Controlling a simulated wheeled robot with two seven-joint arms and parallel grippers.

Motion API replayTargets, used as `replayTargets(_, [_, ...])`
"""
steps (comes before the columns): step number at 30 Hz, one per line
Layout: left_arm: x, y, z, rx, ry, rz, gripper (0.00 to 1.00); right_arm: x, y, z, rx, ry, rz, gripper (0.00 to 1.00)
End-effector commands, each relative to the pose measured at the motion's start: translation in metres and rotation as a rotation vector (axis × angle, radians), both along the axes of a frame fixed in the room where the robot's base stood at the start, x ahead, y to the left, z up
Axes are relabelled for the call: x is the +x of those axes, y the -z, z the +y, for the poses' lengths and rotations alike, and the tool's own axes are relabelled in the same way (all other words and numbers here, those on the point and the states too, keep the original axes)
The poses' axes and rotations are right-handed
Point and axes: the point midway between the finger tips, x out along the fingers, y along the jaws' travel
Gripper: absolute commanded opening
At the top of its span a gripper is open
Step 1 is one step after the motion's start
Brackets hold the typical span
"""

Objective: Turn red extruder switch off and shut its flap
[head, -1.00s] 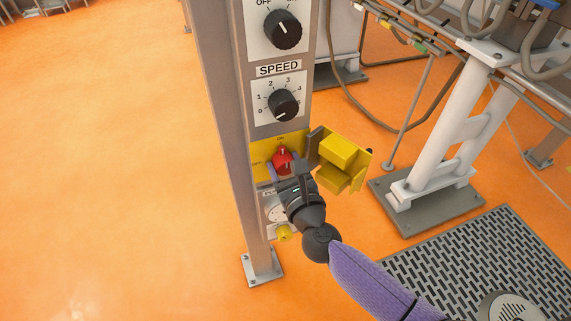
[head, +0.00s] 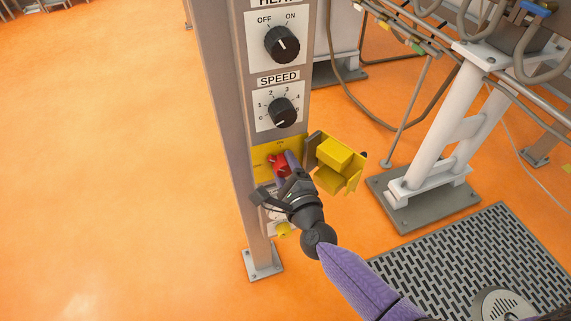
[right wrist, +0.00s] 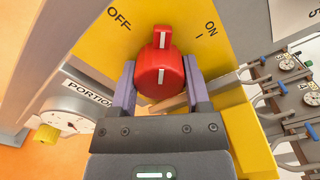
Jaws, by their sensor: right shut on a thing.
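The red switch knob (head: 279,165) sits on a yellow plate (head: 262,152) on the grey control column. My right gripper (head: 281,172) is at the knob; in the right wrist view the red knob (right wrist: 160,75) stands between its two purple fingers, which are shut on it. There the knob's white-marked pointer stands between the OFF label on the left and the ON label on the right. The yellow flap (head: 335,158) is swung open to the right of the plate. The gripper hides part of the plate in the head view. My left gripper is not in view.
Above are the SPEED dial (head: 282,112) and the black OFF/ON knob (head: 282,44). A yellow knob (head: 284,230) is below the gripper, on the panel labelled PORTION in the wrist view. A white machine stand (head: 440,150) is to the right. Orange floor is clear at left.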

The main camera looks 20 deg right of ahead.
Motion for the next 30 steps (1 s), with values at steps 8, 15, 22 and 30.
replayTargets(8, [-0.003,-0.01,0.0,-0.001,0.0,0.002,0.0,0.0,-0.001,0.0,-0.257,-0.001,-0.006,0.02])
replayTargets(15, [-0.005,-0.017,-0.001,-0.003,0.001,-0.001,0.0,0.0,-0.001,0.001,-0.462,-0.002,-0.013,0.02])
replayTargets(22, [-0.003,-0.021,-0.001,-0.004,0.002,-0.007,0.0,0.0,-0.001,0.0,-0.611,-0.002,-0.018,0.02])
replayTargets(30, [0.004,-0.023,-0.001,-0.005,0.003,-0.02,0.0,0.0,0.0,0.0,-0.71,-0.002,-0.022,0.02])
